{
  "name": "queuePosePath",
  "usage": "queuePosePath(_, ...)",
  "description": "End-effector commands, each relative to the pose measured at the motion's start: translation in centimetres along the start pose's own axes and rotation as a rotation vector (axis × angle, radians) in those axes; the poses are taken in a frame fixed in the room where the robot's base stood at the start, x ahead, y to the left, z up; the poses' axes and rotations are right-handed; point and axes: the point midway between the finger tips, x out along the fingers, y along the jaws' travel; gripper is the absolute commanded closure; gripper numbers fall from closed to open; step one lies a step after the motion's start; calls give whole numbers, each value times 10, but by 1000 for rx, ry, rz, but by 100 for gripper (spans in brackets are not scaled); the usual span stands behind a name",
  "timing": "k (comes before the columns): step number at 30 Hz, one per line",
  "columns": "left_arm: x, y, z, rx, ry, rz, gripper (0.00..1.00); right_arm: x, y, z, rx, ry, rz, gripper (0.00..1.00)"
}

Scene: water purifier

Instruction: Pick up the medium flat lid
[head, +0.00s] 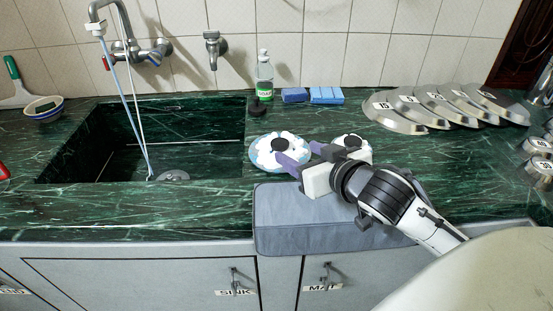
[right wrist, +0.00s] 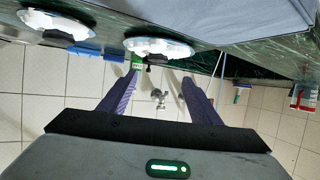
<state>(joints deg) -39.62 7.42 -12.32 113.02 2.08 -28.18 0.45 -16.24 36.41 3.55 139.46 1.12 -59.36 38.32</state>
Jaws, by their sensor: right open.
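Two round pale lids with dark knobs lie on the green counter behind the grey mat. The left lid (head: 262,156) is in full view except where my gripper overlaps its right side. The right lid (head: 363,152) is partly hidden behind my gripper. I cannot tell by label which is the medium flat lid. Both show in the right wrist view, one near the middle (right wrist: 158,47) and one at upper left (right wrist: 50,26). My right gripper (head: 297,152) is open and empty, its purple fingers beside the left lid. I cannot tell whether they touch it. My left gripper is out of view.
Several overlapping silver lids (head: 398,119) lie at the back right. The sink (head: 100,181) is at left. A soap bottle (head: 264,74) and blue sponges (head: 326,95) stand at the back wall. The grey mat (head: 300,232) hangs over the front edge.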

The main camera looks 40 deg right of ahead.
Motion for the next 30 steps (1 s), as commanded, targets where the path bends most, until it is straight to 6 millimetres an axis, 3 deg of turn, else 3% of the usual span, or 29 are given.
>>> queuePosePath(1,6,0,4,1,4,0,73,4,0,10,0,0,0,42)
queuePosePath(3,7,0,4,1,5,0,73,8,0,11,0,1,0,42)
queuePosePath(24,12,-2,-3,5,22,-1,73,94,7,8,0,1,0,42)
queuePosePath(30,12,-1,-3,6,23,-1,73,107,6,8,-1,0,-2,42)
